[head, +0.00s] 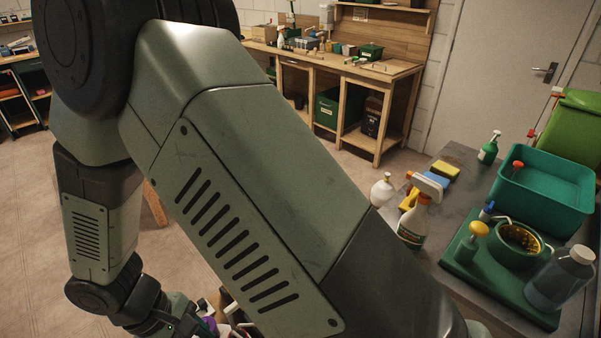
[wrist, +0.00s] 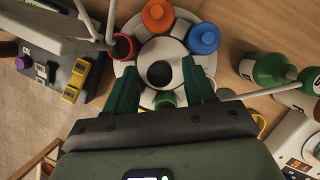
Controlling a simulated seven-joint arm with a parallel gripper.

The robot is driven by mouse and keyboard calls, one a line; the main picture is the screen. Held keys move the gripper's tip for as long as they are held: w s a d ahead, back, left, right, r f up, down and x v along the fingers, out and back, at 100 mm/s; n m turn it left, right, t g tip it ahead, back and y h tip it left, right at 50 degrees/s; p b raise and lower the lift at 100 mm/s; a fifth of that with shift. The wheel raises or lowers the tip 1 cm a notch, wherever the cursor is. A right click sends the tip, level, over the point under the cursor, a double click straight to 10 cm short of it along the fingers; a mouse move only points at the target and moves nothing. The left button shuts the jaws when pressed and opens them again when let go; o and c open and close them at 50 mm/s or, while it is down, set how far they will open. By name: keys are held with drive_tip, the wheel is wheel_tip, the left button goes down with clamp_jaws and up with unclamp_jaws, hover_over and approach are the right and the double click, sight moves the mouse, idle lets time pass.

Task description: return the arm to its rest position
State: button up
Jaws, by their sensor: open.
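In the wrist view my gripper (wrist: 161,92) is open, its two dark green fingers apart with nothing held between them. Below and between the fingers is a round white rack (wrist: 126,68) with a dark round centre (wrist: 160,74). An orange piece (wrist: 157,15), a blue piece (wrist: 204,38), a red-rimmed cup (wrist: 122,47) and a green piece (wrist: 165,100) sit around it. I cannot tell whether the fingers touch the rack. In the head view my arm fills the left and middle, and its lower end is partly cut off at the bottom edge.
In the wrist view green bottles (wrist: 268,69) stand right, and a dark box with yellow switches (wrist: 72,95) lies left. In the head view a grey bench (head: 455,160) at right holds a green tub (head: 545,185), a spray bottle (head: 414,222) and a clear jar (head: 560,280). Open floor lies left.

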drive_tip(key=shift+m+g, duration=0.4)
drive_tip(key=shift+m, duration=0.6)
